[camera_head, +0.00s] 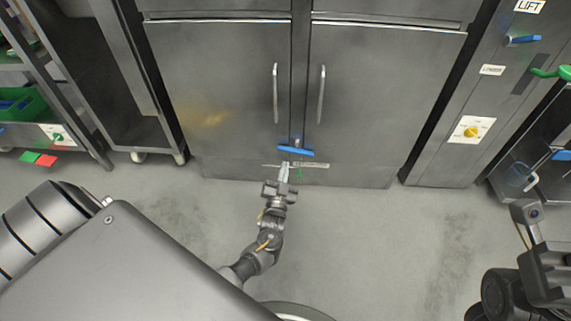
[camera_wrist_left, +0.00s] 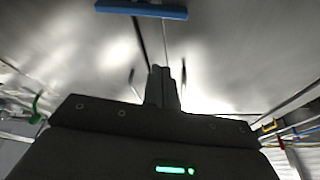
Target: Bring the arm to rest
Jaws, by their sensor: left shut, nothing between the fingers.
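My left gripper (camera_head: 284,170) reaches out from the lower middle of the head view, pointing at the lower part of a steel double-door cabinet (camera_head: 220,100). Its fingers are shut and empty, and they also show together in the left wrist view (camera_wrist_left: 163,85). A blue bar handle (camera_head: 295,151) on the cabinet front appears just beyond the fingertips. The same blue bar (camera_wrist_left: 140,9) is at the top of the left wrist view, apart from the fingers. Part of my right arm (camera_head: 525,285) shows at the lower right edge; its fingers cannot be made out.
Two vertical door handles (camera_head: 322,95) are on the cabinet. A rack with a green bin (camera_head: 22,105) stands at the left. A steel unit with a yellow knob (camera_head: 472,132) and a green handle (camera_head: 552,72) are at the right. Grey floor (camera_head: 390,230) is clear between.

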